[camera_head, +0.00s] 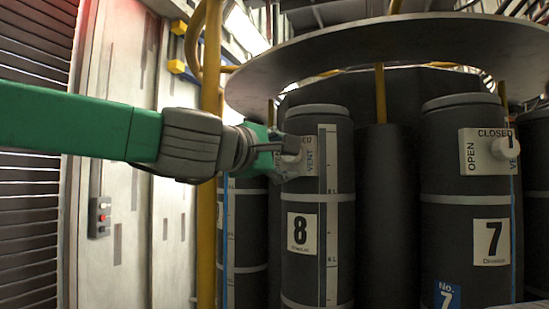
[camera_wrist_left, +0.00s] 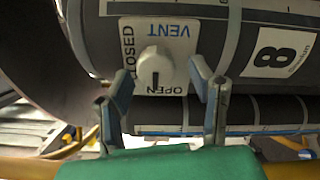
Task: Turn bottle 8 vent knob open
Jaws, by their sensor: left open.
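Bottle 8 (camera_head: 301,272) is a dark upright cylinder with a white "8" label (camera_head: 302,232). My left gripper (camera_head: 285,150) is at its upper part, in front of the vent plate, and hides the knob in the head view. In the left wrist view, the round pale vent knob (camera_wrist_left: 154,66) sits on the white plate (camera_wrist_left: 133,36) marked CLOSED, VENT and OPEN. The dark mark on the knob points toward OPEN. The open fingers of my left gripper (camera_wrist_left: 160,84) stand on either side of the knob, with gaps showing. My right gripper is not in view.
Bottle 7 (camera_head: 466,225) stands to the right, with its own vent knob (camera_head: 506,148). A grey round plate (camera_head: 400,45) overhangs the bottles. A yellow post (camera_head: 208,240) stands left of bottle 8, near my arm. A wall button box (camera_head: 99,217) is farther left.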

